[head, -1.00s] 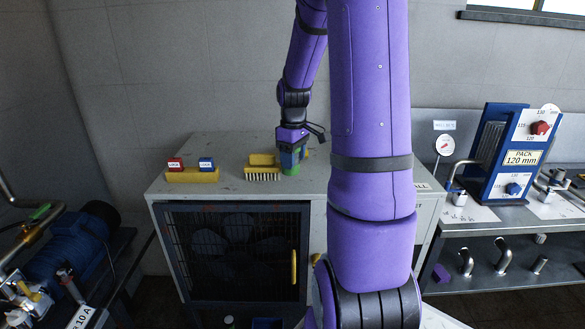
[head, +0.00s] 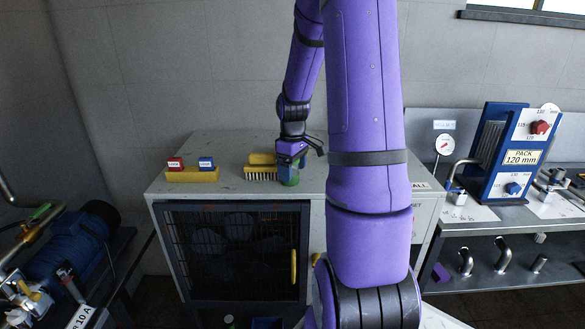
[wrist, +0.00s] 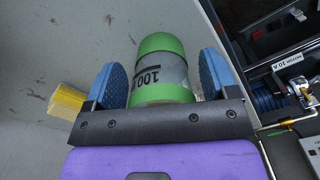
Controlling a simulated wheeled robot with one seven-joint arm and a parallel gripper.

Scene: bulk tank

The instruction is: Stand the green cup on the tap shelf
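The green cup (head: 289,179) shows under my gripper at the cabinet top, right of the yellow brush. In the wrist view the cup (wrist: 163,72) has green bands at both ends and a grey middle marked 100. In the head view my gripper (head: 290,163) covers the upper part of the cup. I cannot tell whether the cup's base touches the cabinet top. I cannot pick out the tap shelf for certain.
A yellow-handled brush (head: 262,160) and a yellow holder (head: 192,175) with red and blue blocks are on the cabinet top (head: 230,192). Bent pipes (head: 503,255) stand on a lower shelf at the right. A blue motor (head: 68,245) is at the left.

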